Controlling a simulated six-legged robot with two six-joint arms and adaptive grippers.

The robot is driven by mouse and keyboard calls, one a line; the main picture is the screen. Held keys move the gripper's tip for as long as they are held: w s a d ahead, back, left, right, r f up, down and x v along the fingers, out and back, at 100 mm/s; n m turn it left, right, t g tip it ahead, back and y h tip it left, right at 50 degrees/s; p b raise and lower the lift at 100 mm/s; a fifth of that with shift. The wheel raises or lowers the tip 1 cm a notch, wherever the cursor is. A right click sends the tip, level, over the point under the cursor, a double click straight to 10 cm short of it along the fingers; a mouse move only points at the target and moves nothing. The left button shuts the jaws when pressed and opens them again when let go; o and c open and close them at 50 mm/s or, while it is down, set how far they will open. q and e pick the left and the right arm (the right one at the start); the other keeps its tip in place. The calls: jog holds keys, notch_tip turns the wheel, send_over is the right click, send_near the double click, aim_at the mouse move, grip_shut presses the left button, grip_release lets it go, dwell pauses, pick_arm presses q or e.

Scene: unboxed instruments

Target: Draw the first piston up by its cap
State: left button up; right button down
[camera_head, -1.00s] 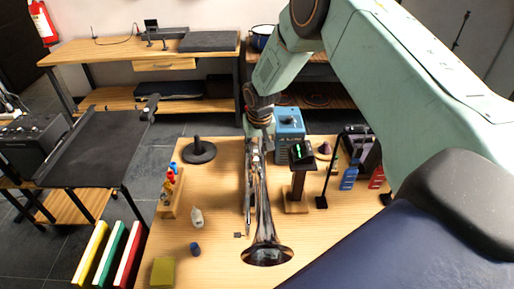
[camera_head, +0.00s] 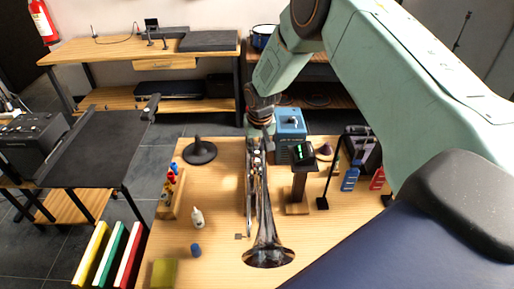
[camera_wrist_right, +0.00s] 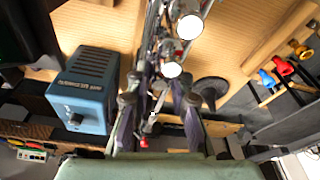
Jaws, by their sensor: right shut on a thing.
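A silver trumpet (camera_head: 265,236) lies along the wooden table in the head view, its bell toward me and its valves at the far end. My right gripper (camera_head: 256,128) is over the valve end, pointing down. In the right wrist view its two dark fingers (camera_wrist_right: 157,101) come together around a thin, shiny part, which I take to be the first piston. Two round silver valve caps (camera_wrist_right: 188,24) and (camera_wrist_right: 171,68) show beyond the fingers. The held cap is mostly hidden between the fingers. My left gripper is in neither view.
A white bottle (camera_head: 197,217), a blue cap (camera_head: 196,250) and a black stand (camera_head: 199,152) are on the left.

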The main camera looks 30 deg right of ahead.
jog(key=shift+s+r+p, duration=0.15)
jog(key=shift+r+p, duration=1.15)
jog(key=shift+r, duration=0.05)
jog(key=c, duration=1.6)
grip_release()
jog(key=shift+o, duration=0.9)
jog(key=shift+r, duration=0.1)
